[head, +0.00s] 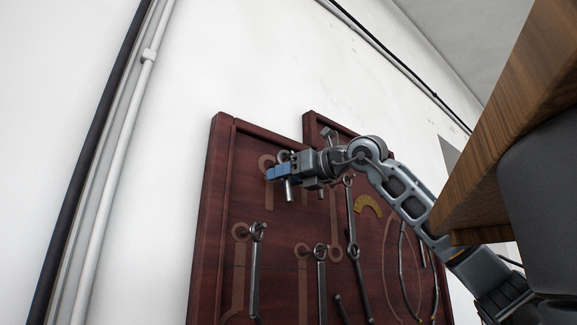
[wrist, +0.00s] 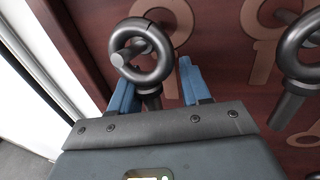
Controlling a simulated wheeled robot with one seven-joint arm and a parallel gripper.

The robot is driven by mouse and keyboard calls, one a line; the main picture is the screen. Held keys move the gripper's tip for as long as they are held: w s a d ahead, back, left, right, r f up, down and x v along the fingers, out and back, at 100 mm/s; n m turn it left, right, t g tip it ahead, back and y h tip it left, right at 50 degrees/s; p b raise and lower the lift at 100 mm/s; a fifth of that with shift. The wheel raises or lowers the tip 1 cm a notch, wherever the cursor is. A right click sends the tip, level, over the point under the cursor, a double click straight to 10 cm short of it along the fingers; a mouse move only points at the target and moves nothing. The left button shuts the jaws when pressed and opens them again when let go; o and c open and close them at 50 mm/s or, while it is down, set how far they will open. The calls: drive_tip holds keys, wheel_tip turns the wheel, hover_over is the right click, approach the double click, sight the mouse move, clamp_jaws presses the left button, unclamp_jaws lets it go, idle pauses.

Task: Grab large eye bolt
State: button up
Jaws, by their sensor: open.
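A grey metal eye bolt (wrist: 162,72) hangs on a peg on the dark red tool board, its thick ring in front of the board and its shank pointing down. In the wrist view my gripper (wrist: 156,84) has its blue fingers apart, one on each side of the shank just below the ring. The lower shank is hidden behind my gripper body. I see no clear contact. In the head view my gripper (head: 277,173) is at the upper left of the board, with the bolt's shank (head: 289,191) showing below it. A second eye bolt (wrist: 291,98) hangs to the right.
The tool board (head: 209,215) is on a white wall and has tan painted outlines. Wrench-like tools (head: 254,275) and other long tools hang below and right of my gripper. A wooden edge (head: 510,110) juts in at the right. Pipes (head: 120,140) run along the left wall.

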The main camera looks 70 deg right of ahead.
drive_tip(key=shift+w, duration=0.25)
drive_tip(key=shift+d, duration=0.1)
clamp_jaws()
